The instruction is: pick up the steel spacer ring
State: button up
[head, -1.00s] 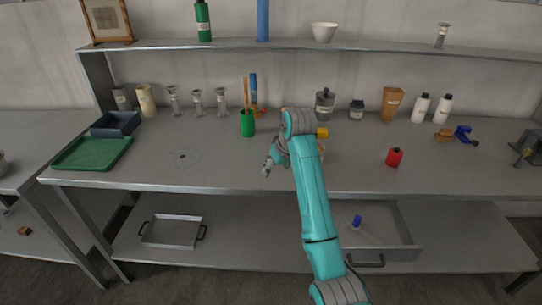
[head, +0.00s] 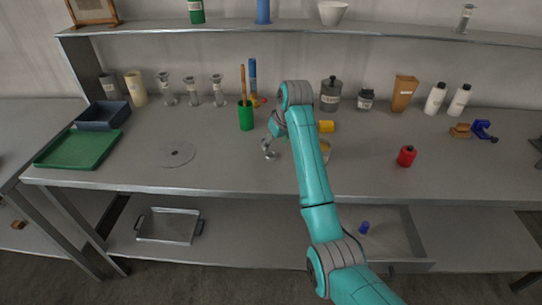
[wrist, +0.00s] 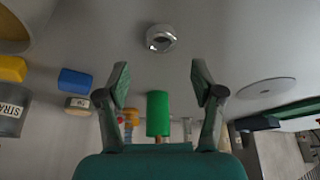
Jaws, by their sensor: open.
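In the wrist view the steel spacer ring (wrist: 161,37) is a small shiny metal ring with a dark hole, lying on the grey bench. It sits beyond the fingertips, near the top and centred between the two fingers. My gripper (wrist: 160,82) is open with nothing between its fingers, and apart from the ring. In the head view my gripper (head: 269,150) is over the middle of the bench, left of my teal arm. There I cannot tell the ring apart from the grey fingertips.
A green cup (head: 246,116) with sticks stands behind my gripper. A yellow block (head: 327,126) and a beige round container (head: 325,146) are just right of my arm. A flat grey disc (head: 178,154) lies to the left. A red bottle (head: 406,156) stands farther right.

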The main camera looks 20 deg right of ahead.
aim_at(272, 152)
jog(key=shift+s+x, duration=0.15)
jog(key=shift+x, duration=1.35)
jog(key=shift+s+x, duration=0.1)
jog(key=shift+x, duration=1.35)
jog(key=shift+f, duration=0.1)
jog(key=c, duration=1.1)
